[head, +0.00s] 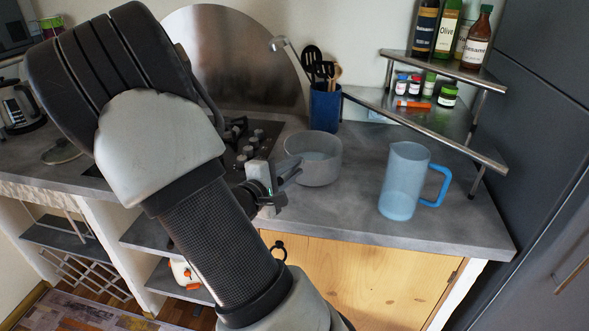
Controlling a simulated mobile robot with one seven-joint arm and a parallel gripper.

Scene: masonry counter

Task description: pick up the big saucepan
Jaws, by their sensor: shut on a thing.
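The big saucepan (322,172) is a round, light grey, open pan. In the head view it is on or just above the grey counter, right of the hob; I cannot tell if its base touches. My gripper (288,173) is at the left side of the saucepan, its fingers shut on it there. The exact grip point and any handle are hidden by the fingers. My arm crosses the left and middle of the view and covers part of the hob.
A blue jug (403,184) stands on the counter to the right. A blue utensil pot (325,106) stands behind the saucepan. A corner rack (430,115) holds spice jars and bottles. The hob (240,150) is partly covered. Bare counter (350,215) lies in front.

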